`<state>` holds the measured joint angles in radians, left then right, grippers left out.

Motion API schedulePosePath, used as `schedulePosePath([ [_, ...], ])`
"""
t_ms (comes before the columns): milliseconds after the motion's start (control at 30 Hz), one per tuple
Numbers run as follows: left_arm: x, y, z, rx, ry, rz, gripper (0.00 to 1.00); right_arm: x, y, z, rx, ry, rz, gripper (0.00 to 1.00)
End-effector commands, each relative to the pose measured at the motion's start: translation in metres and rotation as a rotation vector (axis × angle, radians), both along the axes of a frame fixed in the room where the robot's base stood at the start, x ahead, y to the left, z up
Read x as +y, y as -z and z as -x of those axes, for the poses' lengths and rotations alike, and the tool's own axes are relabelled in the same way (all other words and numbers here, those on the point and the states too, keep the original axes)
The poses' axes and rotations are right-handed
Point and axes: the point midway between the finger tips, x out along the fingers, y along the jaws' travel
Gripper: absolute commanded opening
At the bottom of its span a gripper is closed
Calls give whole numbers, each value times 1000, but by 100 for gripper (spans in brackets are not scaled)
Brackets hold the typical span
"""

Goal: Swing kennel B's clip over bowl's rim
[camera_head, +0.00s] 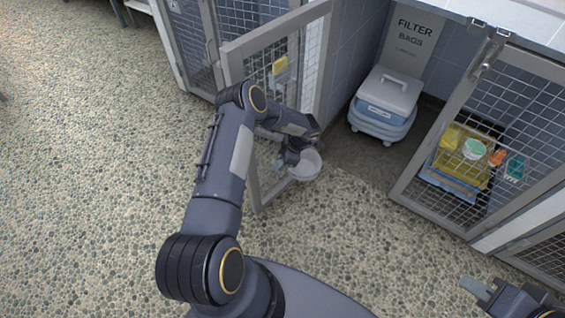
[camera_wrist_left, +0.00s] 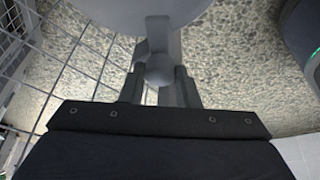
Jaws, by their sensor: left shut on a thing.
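A light grey bowl (camera_head: 306,165) is beside an open mesh kennel door (camera_head: 262,90), above the floor. My left gripper (camera_head: 289,157) is at the bowl's left side. In the left wrist view, my left gripper (camera_wrist_left: 159,92) is shut on a small rounded grey knob (camera_wrist_left: 159,70), just below the bowl (camera_wrist_left: 160,15). The knob looks joined to the bowl. I cannot make out the clip, and no kennel letter is readable. My right gripper (camera_head: 480,289) is low at the far right, away from the bowl; its jaw opening is unclear.
A lidded white and blue bin (camera_head: 385,100) stands in the recess under the "FILTER BAGS" sign (camera_head: 412,35). The right mesh door (camera_head: 490,130) has yellow, green and orange items behind it. A yellow item (camera_head: 279,66) shows at the left door. Pebbled floor is clear to the left.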

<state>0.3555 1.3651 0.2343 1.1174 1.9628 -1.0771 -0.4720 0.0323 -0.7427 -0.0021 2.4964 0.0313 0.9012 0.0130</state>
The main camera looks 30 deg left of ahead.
Motion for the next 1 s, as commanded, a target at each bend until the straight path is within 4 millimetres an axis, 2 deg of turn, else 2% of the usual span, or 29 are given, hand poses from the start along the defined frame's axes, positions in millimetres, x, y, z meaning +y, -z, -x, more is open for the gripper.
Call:
schedulePosePath([
  [633,1,-1,-1,-2,-51,-3,6,0,2,0,0,0,0,24],
  [667,1,-1,-1,-2,-51,-2,31,0,2,0,0,0,0,24],
  [800,1,-1,-1,-1,-51,-1,50,0,2,0,0,0,0,24],
  [1000,0,0,-1,-1,-50,-1,50,0,2,0,0,0,0,24],
])
